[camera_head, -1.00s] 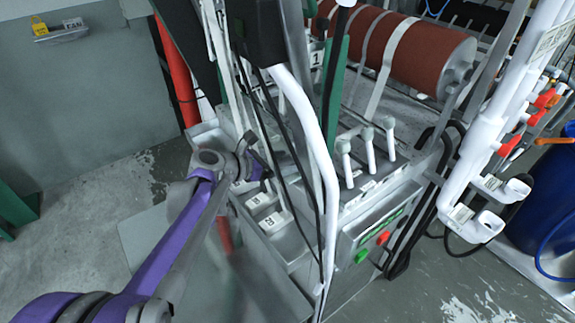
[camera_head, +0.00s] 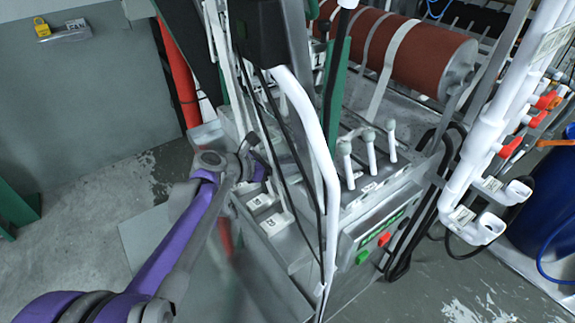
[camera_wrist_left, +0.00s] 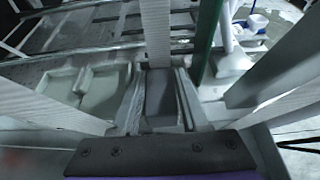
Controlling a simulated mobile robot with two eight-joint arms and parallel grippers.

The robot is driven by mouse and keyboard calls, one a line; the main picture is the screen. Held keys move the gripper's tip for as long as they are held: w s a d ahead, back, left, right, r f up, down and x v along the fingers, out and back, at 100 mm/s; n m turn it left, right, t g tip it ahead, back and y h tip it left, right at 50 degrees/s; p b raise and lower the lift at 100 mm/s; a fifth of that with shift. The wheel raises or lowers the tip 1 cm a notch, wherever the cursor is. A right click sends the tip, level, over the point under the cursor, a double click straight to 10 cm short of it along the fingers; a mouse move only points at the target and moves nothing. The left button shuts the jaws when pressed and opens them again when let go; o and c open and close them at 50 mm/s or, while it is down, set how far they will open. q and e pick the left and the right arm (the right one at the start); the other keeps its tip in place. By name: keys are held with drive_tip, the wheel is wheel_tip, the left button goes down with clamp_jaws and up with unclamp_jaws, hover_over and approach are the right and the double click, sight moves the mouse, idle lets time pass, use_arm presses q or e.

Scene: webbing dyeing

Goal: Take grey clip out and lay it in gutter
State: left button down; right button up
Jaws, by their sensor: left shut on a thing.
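My left gripper (camera_head: 257,166) reaches in from the left to the near-left side of the dyeing machine. In the left wrist view its fingers (camera_wrist_left: 160,103) are shut on a dark grey block, which looks like the grey clip (camera_wrist_left: 160,92). A pale ribbed webbing strap (camera_wrist_left: 155,35) runs upward just behind the clip. In the head view the clip is too small and covered to make out. Shallow pale trays (camera_wrist_left: 103,84) lie left of the fingers; I cannot tell whether one is the gutter. My right gripper is not in view.
Slanting white webbing and black cables (camera_head: 272,125) crowd close around the gripper. A white bent pipe (camera_head: 318,150) and a green post (camera_head: 337,75) stand to its right. Numbered white plates (camera_head: 262,203) sit just below. The floor (camera_head: 90,220) at left is open.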

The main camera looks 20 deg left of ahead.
sight(286, 163)
use_arm(q)
wheel_tip(286, 163, up, 10)
idle(0.5)
idle(0.3)
